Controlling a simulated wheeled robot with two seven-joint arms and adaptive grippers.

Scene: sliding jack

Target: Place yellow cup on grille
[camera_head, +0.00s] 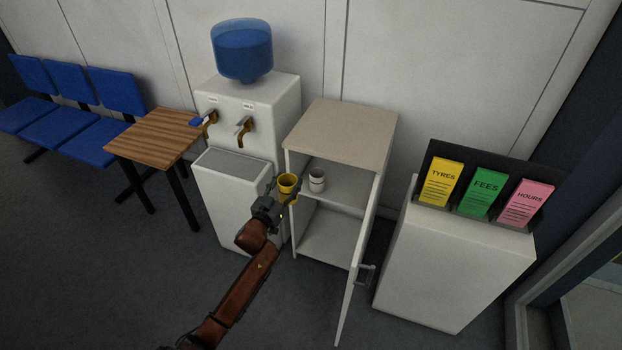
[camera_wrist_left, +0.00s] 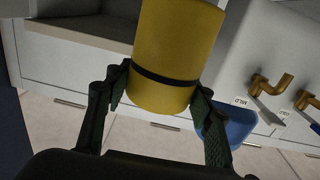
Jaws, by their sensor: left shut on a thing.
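The yellow cup (camera_head: 287,183) is held by my left gripper (camera_head: 279,195) in front of the open cabinet, just right of the water dispenser. The left wrist view shows the yellow cup (camera_wrist_left: 172,50), with a dark band around it, between the two fingers of my left gripper (camera_wrist_left: 160,88). The gripper is shut on it. The grille (camera_head: 233,166) is the grey top of the dispenser's lower front, below the two taps (camera_head: 243,125). The cup is to the right of the grille and apart from it. My right gripper is in neither view.
A white cup (camera_head: 317,180) stands on the shelf of the cabinet (camera_head: 342,130), whose door (camera_head: 358,265) stands open at the right. A wooden table (camera_head: 152,137) is left of the dispenser (camera_head: 250,98). A white stand with leaflets (camera_head: 440,182) is at the right.

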